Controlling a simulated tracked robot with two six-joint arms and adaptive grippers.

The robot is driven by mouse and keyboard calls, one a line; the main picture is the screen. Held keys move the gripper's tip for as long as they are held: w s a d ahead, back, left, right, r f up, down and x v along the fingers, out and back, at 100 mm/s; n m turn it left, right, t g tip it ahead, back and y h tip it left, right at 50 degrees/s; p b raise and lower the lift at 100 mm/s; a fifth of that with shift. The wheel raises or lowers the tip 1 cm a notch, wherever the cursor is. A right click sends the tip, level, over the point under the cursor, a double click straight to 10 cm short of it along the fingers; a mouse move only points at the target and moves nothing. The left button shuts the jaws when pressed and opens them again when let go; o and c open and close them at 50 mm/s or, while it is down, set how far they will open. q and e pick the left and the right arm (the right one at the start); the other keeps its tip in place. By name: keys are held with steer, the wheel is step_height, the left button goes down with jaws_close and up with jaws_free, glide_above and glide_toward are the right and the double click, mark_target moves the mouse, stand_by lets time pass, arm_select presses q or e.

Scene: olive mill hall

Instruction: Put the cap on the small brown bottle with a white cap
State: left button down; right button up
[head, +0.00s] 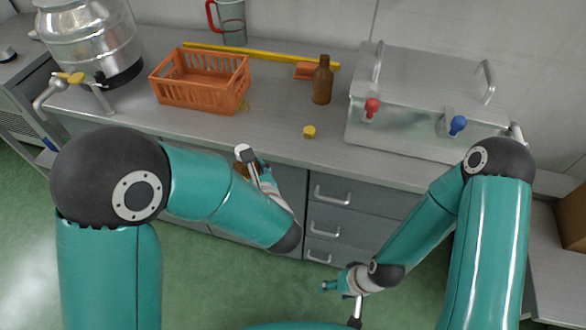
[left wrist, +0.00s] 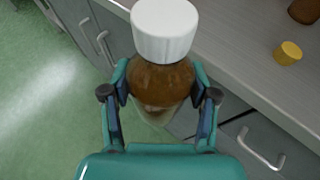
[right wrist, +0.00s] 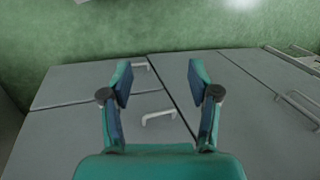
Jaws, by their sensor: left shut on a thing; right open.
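My left gripper (left wrist: 158,98) is shut on the small brown bottle (left wrist: 158,84), in front of the counter's front edge. The white cap (left wrist: 165,30) covers the bottle's top in the left wrist view; I cannot tell whether it is screwed tight. In the head view the white cap (head: 243,150) shows above the left gripper (head: 252,170), and most of the bottle is hidden by the arm. My right gripper (head: 341,297) is open and empty, low in front of the drawers; its spread fingers (right wrist: 158,85) show in the right wrist view.
A larger brown bottle (head: 322,84) and a yellow cap (head: 309,132) stand on the counter (head: 275,118). An orange crate (head: 200,97) is left, a metal box with red and blue knobs (head: 410,95) right. A steel drum (head: 92,38) stands far left.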

arm_select(q)
steer(key=s+a+f+n+g+y, duration=0.2)
steer(key=a+f+n+y, duration=0.1)
steer(key=a, duration=0.2)
steer(key=s+a+f+n+g+y, duration=0.2)
steer(key=s+a+n+y, duration=0.1)
steer(key=a, duration=0.3)
steer(key=shift+s+a+f, duration=0.25)
steer(key=shift+a+f, duration=0.05)
steer(key=shift+f, duration=0.1)
